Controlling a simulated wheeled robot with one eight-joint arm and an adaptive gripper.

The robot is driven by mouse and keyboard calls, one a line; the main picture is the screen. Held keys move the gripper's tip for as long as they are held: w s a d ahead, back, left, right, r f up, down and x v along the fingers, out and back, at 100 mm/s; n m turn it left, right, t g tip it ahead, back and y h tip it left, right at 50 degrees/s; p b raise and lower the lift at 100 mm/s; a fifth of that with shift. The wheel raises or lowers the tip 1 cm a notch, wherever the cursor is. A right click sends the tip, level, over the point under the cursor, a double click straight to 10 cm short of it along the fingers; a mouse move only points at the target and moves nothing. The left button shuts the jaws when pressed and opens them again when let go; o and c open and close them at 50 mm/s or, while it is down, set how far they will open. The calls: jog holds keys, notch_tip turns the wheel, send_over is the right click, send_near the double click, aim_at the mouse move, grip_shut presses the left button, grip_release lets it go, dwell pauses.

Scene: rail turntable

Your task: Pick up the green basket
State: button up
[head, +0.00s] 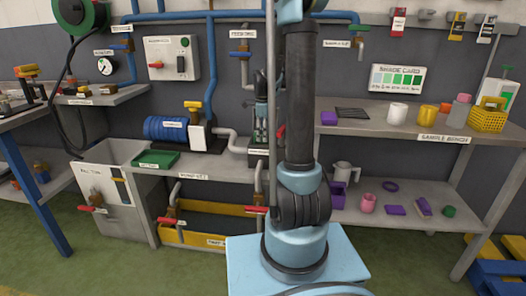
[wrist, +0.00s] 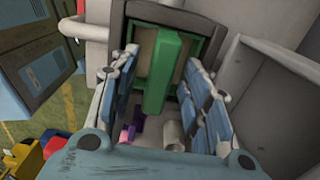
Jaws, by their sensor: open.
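In the wrist view, a tall green piece (wrist: 165,72), which looks like the green basket, stands upright in a dark-framed housing. My gripper (wrist: 163,95) is open, with one blue-padded finger on each side of the green piece's lower part. I cannot tell whether the fingers touch it.
A green tray (head: 156,159) lies on the left bench, next to a blue ribbed cylinder (head: 166,128). A yellow basket (head: 488,117) stands on the sample bench (head: 430,133) at right, with cups. Pale pipes (head: 228,142) and grey walls (wrist: 262,85) crowd close around the gripper.

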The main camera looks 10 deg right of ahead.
jog(key=shift+f, duration=0.55)
grip_shut()
jog(key=shift+r, duration=0.15)
